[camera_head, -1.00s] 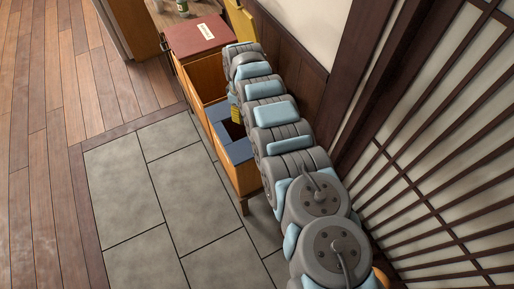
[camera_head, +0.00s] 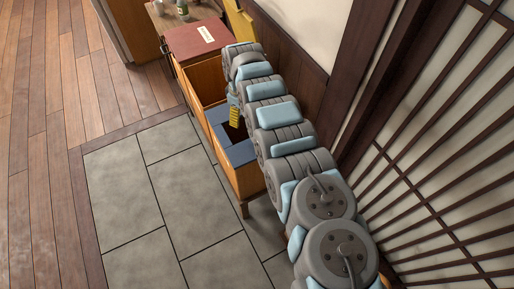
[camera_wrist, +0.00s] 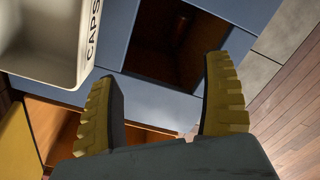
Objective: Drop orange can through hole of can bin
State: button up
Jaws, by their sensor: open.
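The can bin has a blue lid (camera_head: 238,152) with a square hole (camera_wrist: 172,42). The wrist view shows the blue lid (camera_wrist: 165,95) close below my gripper. My gripper (camera_wrist: 160,92) is open, with its two yellow fingers spread and nothing between them. In the head view, one yellow finger of my gripper (camera_head: 234,117) shows over the hole's area, and the rest is behind my arm. I do not see a distinct orange can in either view. The hole's inside is dark brown, and I cannot tell whether a can lies in it.
A white container marked CAPS (camera_wrist: 45,35) is close on the left in the wrist view. An open wooden compartment (camera_head: 207,80) adjoins the blue lid. A red lid (camera_head: 197,37) and a raised yellow lid (camera_head: 241,22) stand beyond. The grey tile floor (camera_head: 165,200) is clear.

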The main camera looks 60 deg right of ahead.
notch_tip(320, 180, up, 11)
dwell(0.5)
dwell(0.4)
